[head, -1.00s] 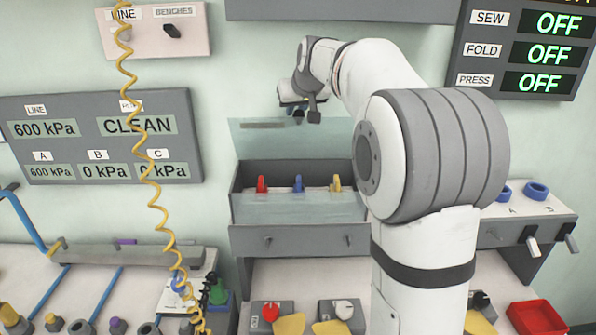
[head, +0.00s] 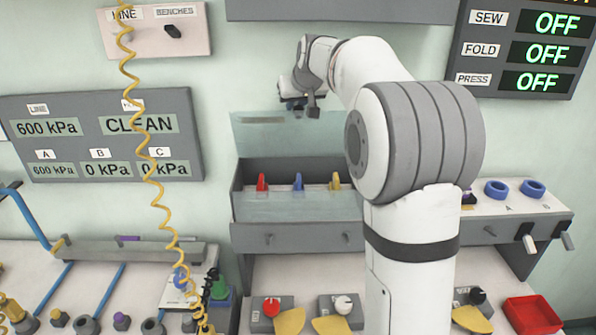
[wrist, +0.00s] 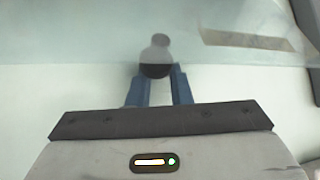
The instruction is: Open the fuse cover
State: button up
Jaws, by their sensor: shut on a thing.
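The fuse cover (head: 262,138) is a clear pane standing raised behind the open grey fuse box (head: 252,238), against the wall. Red (head: 261,181), blue (head: 298,181) and yellow (head: 335,181) fuses stand uncovered in the box. My gripper (head: 298,108) is at the pane's upper edge. In the wrist view, the blue fingers of my gripper (wrist: 158,82) are shut on a dark round knob (wrist: 155,60) at the pane (wrist: 80,70). The head view shows the fingers too small to make out the grip.
A coiled yellow hose (head: 150,170) hangs left of the box. Rotary switches (head: 271,307) sit on the bench below. A red tray (head: 533,315) is at right. A grey cabinet (head: 340,8) hangs above my gripper.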

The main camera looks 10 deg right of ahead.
jog(key=shift+w+d+r, duration=0.1)
jog(key=shift+d+r, duration=0.15)
jog(key=shift+d, duration=0.05)
